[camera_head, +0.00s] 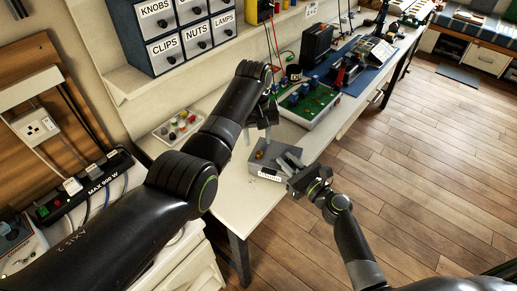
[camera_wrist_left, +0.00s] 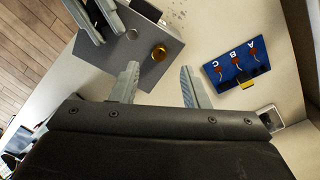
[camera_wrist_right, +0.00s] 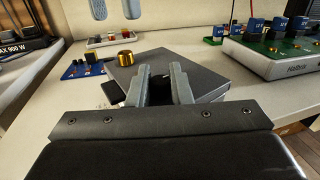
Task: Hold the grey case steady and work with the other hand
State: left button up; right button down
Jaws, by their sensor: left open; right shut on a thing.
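The grey case (camera_head: 262,172) sits near the front edge of the white workbench, with a pale label on its front. The knob also shows in the right wrist view (camera_wrist_right: 124,58). My right gripper (camera_head: 288,163) is shut on the right side of the grey case; its fingers (camera_wrist_right: 158,82) show on the case's edge. My left gripper (camera_head: 260,132) is open and empty, above the bench just behind the case. In the left wrist view its fingers (camera_wrist_left: 158,82) are apart, near the knob but not around it.
A blue board (camera_wrist_left: 240,68) marked A, B, C lies beside the case. A tray of coloured knobs (camera_head: 177,127) is at the wall side. A green circuit board (camera_head: 309,101) in a pale frame stands farther along the bench. Labelled drawers (camera_head: 165,48) are above.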

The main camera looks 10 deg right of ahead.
aim_at(259, 153)
pick_arm(q)
jog(key=shift+d+f, duration=0.15)
jog(key=shift+f, duration=2.6)
jog(key=shift+c, duration=0.3)
grip_shut()
jog(key=shift+m, duration=0.7)
jog(key=shift+o, duration=0.3)
grip_release()
notch_tip(259, 153, up, 12)
jog(key=shift+a, duration=0.3)
